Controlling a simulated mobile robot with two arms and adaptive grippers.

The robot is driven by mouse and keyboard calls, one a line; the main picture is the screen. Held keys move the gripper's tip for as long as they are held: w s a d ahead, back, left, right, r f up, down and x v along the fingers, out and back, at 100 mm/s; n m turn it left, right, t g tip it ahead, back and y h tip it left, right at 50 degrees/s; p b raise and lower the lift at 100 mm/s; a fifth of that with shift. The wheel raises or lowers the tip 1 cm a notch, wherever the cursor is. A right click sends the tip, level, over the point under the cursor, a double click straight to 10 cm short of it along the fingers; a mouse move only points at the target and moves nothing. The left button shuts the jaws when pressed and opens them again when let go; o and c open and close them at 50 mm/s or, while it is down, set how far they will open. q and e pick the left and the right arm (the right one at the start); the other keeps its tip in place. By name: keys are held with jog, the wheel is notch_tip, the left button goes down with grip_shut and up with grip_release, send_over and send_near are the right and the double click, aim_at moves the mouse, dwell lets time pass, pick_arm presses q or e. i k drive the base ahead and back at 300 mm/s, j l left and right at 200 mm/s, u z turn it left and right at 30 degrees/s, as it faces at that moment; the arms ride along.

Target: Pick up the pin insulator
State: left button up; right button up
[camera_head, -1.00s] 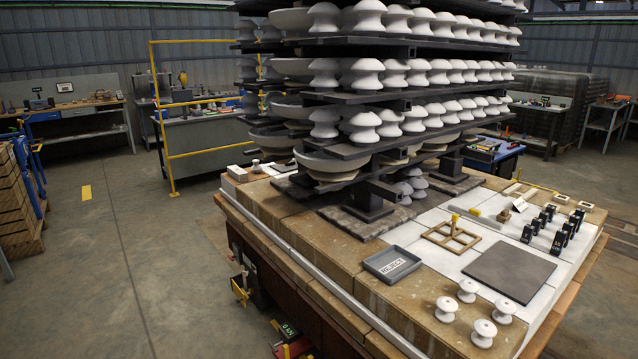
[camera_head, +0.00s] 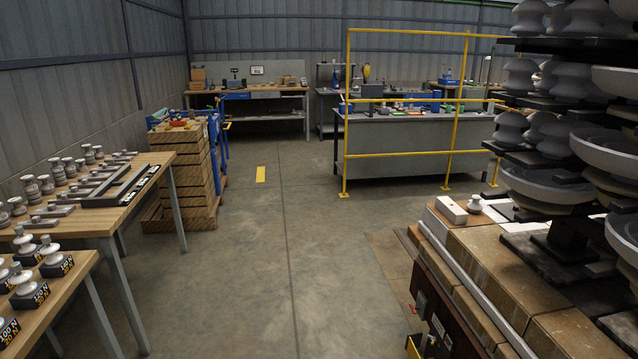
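No gripper of mine shows in the head view. A small white spool-shaped piece (camera_head: 475,204) stands upright on the near-left corner area of the brick-topped base (camera_head: 478,262), beside a pale block (camera_head: 451,209). Larger white and grey insulators (camera_head: 522,74) sit in tiers on dark shelves at the right, cut off by the picture edge. Several small white-topped pieces (camera_head: 51,250) stand on dark number-labelled blocks on the near-left table. I cannot tell which of these is the pin insulator.
A wooden table (camera_head: 150,160) at the left carries rows of grey cylindrical pieces and a dark rack. A slatted wooden stack (camera_head: 185,175) stands behind it. A yellow railing (camera_head: 410,154) fronts a grey bench (camera_head: 405,135). The concrete floor (camera_head: 285,250) between is clear.

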aim_at(475, 206)
jog(key=i, duration=0.8)
jog(key=i+j, duration=0.15)
jog(key=i, duration=0.65)
jog(key=i+z, duration=0.5)
jog(key=i+j+z, duration=0.25)
jog(key=i+z, duration=0.2)
